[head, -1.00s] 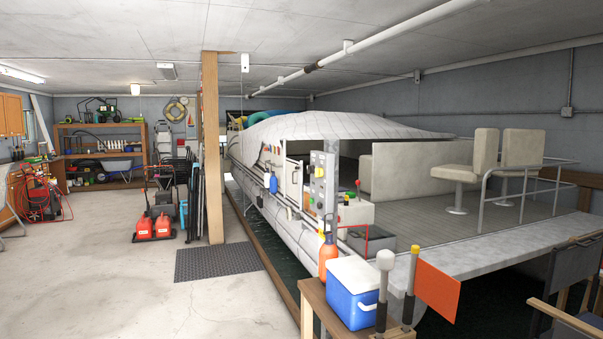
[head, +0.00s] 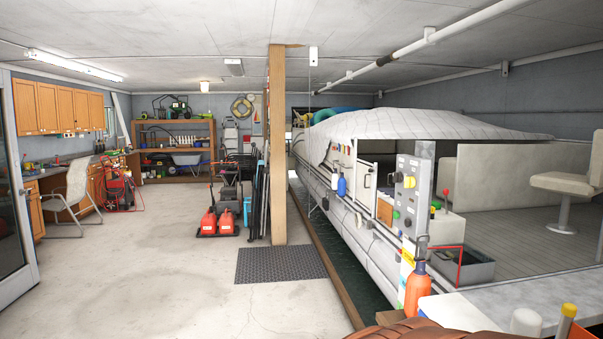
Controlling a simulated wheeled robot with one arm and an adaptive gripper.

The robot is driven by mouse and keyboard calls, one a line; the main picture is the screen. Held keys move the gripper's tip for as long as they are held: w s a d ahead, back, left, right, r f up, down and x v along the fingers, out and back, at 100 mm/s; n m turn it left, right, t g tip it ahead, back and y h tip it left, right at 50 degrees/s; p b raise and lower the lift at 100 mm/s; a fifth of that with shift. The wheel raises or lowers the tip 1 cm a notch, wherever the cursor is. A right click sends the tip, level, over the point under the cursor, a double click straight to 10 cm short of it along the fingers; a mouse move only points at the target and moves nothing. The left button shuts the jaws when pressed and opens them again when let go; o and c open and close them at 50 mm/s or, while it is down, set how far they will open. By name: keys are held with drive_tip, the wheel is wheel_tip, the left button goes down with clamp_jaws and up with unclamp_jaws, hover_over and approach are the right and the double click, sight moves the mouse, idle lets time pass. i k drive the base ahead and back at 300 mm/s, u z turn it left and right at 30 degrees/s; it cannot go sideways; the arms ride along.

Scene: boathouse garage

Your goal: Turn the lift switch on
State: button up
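A tall grey control panel (head: 411,195) with several coloured knobs or buttons stands at the near corner of the covered boat, right of centre in the head view. I cannot tell which control on it is the lift switch, or its setting. A red-knobbed lever (head: 446,193) rises just to the right of the panel. My gripper is not in view.
The boat (head: 345,205) sits in a water slip with a wooden edge. An orange bottle (head: 417,291) stands near the panel at the front right. A wooden post (head: 277,150) and a dark mat (head: 281,263) lie ahead. The concrete floor (head: 160,255) at left is clear.

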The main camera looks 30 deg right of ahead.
sight(397, 177)
drive_tip(key=u, duration=0.05)
drive_tip(key=i, duration=1.85)
drive_tip(key=z, duration=0.4)
